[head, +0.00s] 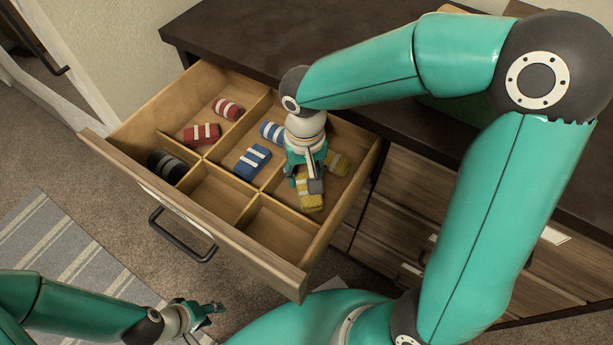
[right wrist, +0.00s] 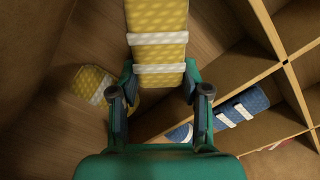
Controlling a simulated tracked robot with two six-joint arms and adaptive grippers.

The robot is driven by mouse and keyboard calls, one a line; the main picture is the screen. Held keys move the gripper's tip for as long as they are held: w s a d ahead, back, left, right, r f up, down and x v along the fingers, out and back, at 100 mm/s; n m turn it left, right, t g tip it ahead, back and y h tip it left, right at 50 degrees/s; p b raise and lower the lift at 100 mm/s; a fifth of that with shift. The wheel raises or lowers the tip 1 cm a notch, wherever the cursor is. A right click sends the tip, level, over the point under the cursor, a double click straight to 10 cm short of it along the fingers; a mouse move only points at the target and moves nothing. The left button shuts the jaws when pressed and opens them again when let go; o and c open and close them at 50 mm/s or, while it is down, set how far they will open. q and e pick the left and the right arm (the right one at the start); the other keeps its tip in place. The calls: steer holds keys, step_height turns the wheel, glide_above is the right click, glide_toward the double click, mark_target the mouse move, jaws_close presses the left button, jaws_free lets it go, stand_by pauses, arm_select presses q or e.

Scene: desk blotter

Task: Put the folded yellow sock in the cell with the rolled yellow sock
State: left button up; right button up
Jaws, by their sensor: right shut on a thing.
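The folded yellow sock (head: 311,199) has white bands. My right gripper (head: 308,184) is shut on it above the drawer's right back cell. In the right wrist view the folded yellow sock (right wrist: 157,45) stretches out from between the fingers (right wrist: 160,95). The rolled yellow sock (head: 338,163) lies on the floor of the right back cell, partly behind my gripper in the head view. It also shows in the right wrist view (right wrist: 92,84), left of the held sock. My left gripper (head: 208,312) is low in front of the drawer, apart from it; its opening is unclear.
The open drawer (head: 205,226) has wooden dividers. A red pair (head: 201,134) and a blue pair (head: 252,162) lie in other back cells. A black sock (head: 167,166) lies in the left front cell. The middle front (head: 215,192) and right front (head: 277,228) cells look empty.

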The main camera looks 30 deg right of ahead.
mark_target(305, 173)
steer(key=shift+f, duration=0.5)
steer(key=shift+f, duration=0.1)
steer(key=o, duration=0.9)
steer(key=shift+o, duration=0.2)
steer(key=shift+r, duration=0.2)
step_height(305, 173, up, 11)
steer(key=p, duration=0.3)
steer(key=shift+p, duration=0.35)
steer(key=shift+r, duration=0.4)
